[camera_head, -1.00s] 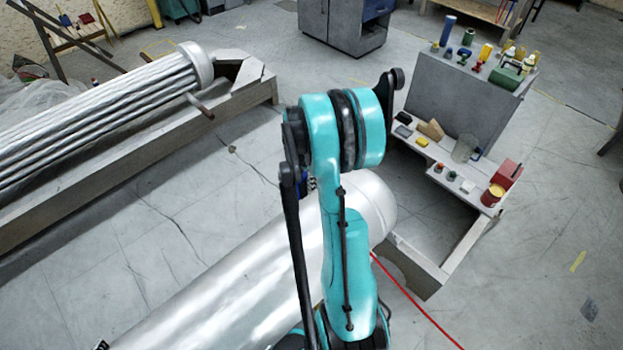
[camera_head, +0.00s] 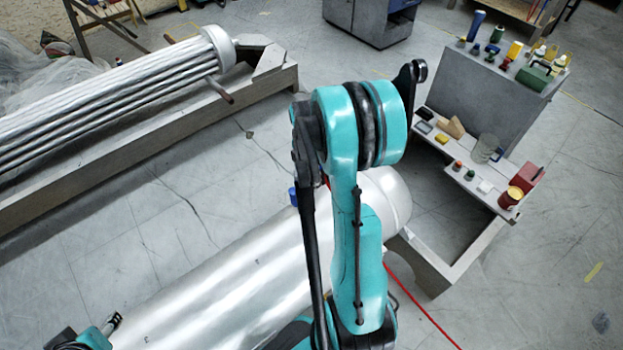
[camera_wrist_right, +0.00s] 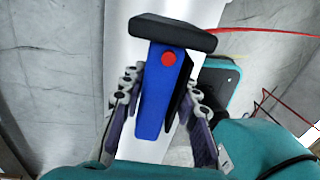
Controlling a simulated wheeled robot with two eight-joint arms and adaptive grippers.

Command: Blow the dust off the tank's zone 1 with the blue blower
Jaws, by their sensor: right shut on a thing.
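The tank (camera_head: 230,290) is a shiny silver cylinder lying diagonally in the lower middle of the head view; my right arm covers part of it. No zone marking or dust is legible on it. In the right wrist view my right gripper (camera_wrist_right: 160,105) is shut on the blue blower (camera_wrist_right: 152,105), which has a black bar-shaped end and a red button. The blower is above the pale tank surface. In the head view a small blue bit (camera_head: 293,196) shows beside my arm. My left gripper (camera_head: 114,321) is partly visible at the lower left; its fingers are unclear.
A silver tube bundle (camera_head: 110,95) lies on a long frame at the left. A grey cabinet (camera_head: 480,95) with bottles and tools stands at the right, with a low shelf before it. A red cable (camera_head: 425,310) crosses the floor. The right floor is mostly clear.

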